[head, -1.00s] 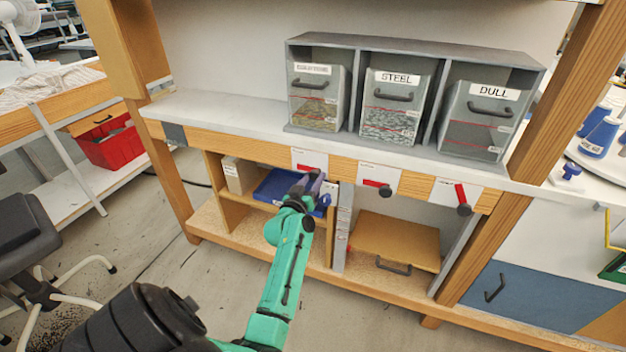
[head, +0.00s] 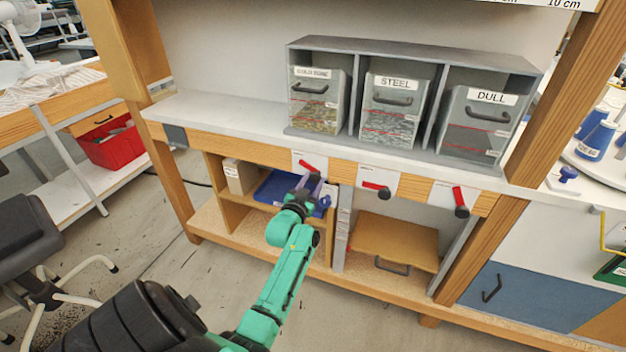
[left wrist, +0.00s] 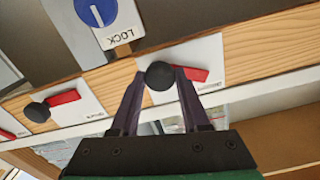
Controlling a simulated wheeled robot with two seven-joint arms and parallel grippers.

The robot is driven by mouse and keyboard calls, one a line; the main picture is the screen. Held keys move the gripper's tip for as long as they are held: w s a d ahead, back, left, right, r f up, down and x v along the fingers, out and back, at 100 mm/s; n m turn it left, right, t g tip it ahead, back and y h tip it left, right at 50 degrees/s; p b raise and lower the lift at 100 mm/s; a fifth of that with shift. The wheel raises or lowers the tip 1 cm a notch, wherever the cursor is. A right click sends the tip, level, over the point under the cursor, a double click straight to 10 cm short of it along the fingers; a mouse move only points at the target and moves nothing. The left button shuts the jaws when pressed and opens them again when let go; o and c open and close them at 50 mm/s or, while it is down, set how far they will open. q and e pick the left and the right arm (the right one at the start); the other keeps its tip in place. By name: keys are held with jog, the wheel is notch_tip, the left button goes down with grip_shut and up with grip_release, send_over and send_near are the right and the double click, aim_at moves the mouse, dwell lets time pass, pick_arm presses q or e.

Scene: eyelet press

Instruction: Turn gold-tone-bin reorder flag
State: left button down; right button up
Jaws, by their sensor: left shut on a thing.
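The gold-tone bin (head: 315,100) stands at the left of the grey rack. Below it, on the bench's front rail, is its reorder flag (head: 308,165), a red bar on a white plate, slanting down to the right. In the left wrist view the red bar (left wrist: 190,74) runs out from a round black knob (left wrist: 159,76). My left gripper (head: 309,181) comes up from below and its two fingers (left wrist: 160,82) are shut on the knob. In the head view the gripper hides the knob. My right gripper is not in view.
The steel bin (head: 393,105) and dull bin (head: 482,120) have their own flags, the steel flag (head: 374,186) and dull flag (head: 458,196), to the right along the rail. A blue tray (head: 275,187) lies on the shelf below my gripper. A lock dial (left wrist: 97,10) shows in the wrist view.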

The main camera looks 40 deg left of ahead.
pick_arm(q)
jog(key=m, duration=0.2)
jog(key=shift+m, duration=0.4)
jog(key=shift+f+m, duration=0.1)
jog(key=shift+m, duration=1.7)
jog(key=shift+c, duration=1.9)
grip_release()
jog(key=p+v, duration=0.1)
jog(key=v, duration=1.3)
jog(key=shift+s+d+p, duration=0.2)
jog(key=shift+s+p, duration=0.1)
